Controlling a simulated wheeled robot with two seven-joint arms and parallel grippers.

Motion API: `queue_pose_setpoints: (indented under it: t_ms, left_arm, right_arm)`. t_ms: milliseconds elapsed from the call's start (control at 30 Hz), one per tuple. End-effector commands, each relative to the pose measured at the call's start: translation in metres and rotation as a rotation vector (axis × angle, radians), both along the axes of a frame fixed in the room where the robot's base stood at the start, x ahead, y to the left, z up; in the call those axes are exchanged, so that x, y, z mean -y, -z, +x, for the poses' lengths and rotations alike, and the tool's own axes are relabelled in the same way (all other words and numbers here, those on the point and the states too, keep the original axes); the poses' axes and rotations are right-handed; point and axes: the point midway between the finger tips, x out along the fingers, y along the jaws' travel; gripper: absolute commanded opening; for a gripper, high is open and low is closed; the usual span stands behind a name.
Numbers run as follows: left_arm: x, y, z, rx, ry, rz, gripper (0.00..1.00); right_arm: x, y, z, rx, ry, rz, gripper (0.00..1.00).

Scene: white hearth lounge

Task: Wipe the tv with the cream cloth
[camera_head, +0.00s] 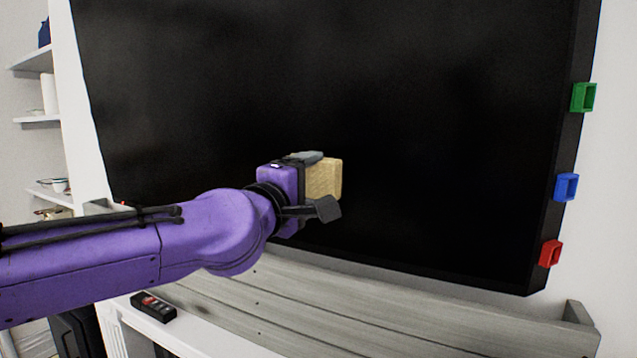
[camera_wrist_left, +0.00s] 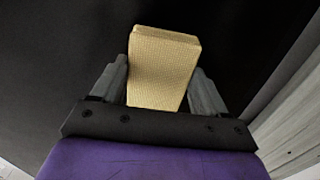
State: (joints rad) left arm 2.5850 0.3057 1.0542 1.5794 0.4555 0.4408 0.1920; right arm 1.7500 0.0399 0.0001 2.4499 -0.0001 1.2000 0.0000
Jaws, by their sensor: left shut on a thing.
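The tv (camera_head: 420,110) is a large black screen filling most of the head view. It also forms the dark surface in the left wrist view (camera_wrist_left: 60,60). My left gripper (camera_head: 322,182) is in front of the lower middle of the screen. It is shut on the cream cloth (camera_head: 325,178), a folded, block-like piece with a woven texture. In the left wrist view the cloth (camera_wrist_left: 162,70) stands out between the two grey fingers, towards the screen. I cannot tell whether the cloth touches the screen. My right gripper is not in view.
A grey wooden ledge (camera_head: 400,305) runs below the tv. A dark remote-like object (camera_head: 153,307) lies on a white surface at lower left. Green (camera_head: 583,97), blue (camera_head: 566,187) and red (camera_head: 551,253) small frames sit along the tv's right edge. White shelves (camera_head: 38,119) stand at far left.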

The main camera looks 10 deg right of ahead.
Motion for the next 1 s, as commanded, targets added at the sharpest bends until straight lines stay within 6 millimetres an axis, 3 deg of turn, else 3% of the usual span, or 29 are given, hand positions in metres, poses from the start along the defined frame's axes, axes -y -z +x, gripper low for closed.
queue_pose_setpoints:
  t_ms: [733, 1000]
  left_arm:
    - [-0.049, -0.001, 0.036, 0.000, -0.003, -0.003, 0.49]
    - [-0.053, 0.000, 0.039, -0.001, -0.001, -0.001, 0.49]
  right_arm:
    - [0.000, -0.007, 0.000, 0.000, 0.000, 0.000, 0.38]
    - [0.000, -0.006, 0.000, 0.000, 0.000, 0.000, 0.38]
